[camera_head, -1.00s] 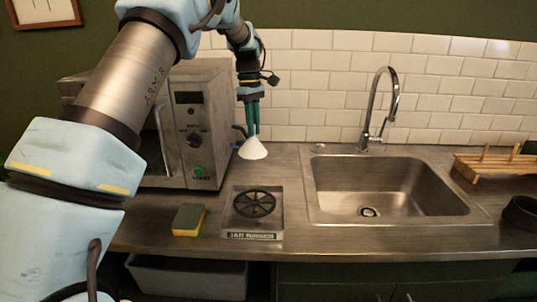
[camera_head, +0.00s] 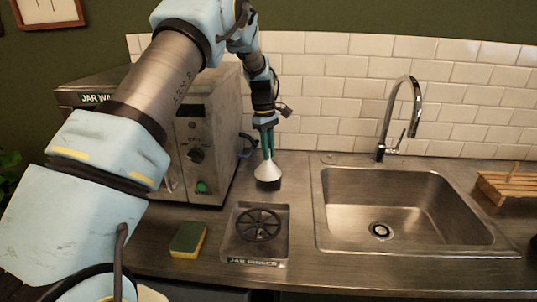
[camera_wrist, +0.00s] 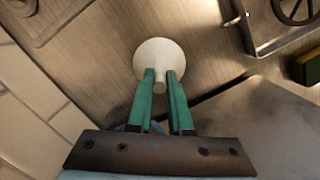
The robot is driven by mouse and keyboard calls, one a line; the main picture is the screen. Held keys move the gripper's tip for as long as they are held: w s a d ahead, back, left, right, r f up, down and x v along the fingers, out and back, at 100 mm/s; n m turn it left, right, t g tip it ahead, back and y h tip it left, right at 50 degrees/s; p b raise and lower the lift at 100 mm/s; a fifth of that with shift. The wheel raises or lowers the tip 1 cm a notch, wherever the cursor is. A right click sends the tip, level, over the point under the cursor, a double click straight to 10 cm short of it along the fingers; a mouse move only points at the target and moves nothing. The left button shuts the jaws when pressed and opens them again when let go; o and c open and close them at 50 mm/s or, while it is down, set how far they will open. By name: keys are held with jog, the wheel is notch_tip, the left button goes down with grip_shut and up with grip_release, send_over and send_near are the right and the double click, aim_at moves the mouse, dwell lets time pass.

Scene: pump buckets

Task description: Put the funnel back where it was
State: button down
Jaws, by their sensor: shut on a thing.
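The white funnel (camera_head: 267,172) is wide end down, with its narrow spout up between the green fingers of my gripper (camera_head: 267,154). My gripper is shut on the spout. The funnel is over the counter between the grey machine and the sink, behind the jar rinser. A dark patch shows right under its rim; I cannot tell whether it is shadow or whether the rim touches the counter. In the wrist view the funnel (camera_wrist: 152,55) shows as a pale disc beyond the fingertips (camera_wrist: 161,76), with bare counter around it.
The jar washer (camera_head: 205,145) stands close on the left. The jar rinser (camera_head: 280,222) is in front, with a green and yellow sponge (camera_head: 188,238) to its left. The sink (camera_head: 400,205) and tap (camera_head: 412,95) are to the right. A wooden rack (camera_head: 505,187) is at far right. The tiled wall is behind.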

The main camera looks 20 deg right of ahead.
jog(key=shift+f+p, duration=0.3)
jog(key=shift+f, duration=0.85)
jog(key=shift+f, duration=0.15)
jog(key=c, duration=0.8)
grip_release()
jog(key=shift+c, duration=0.2)
notch_tip(320, 180, up, 12)
jog(key=w+b, duration=0.1)
jog(key=b, duration=0.3)
jog(key=shift+w+a, duration=0.2)
jog(key=shift+a, duration=0.1)
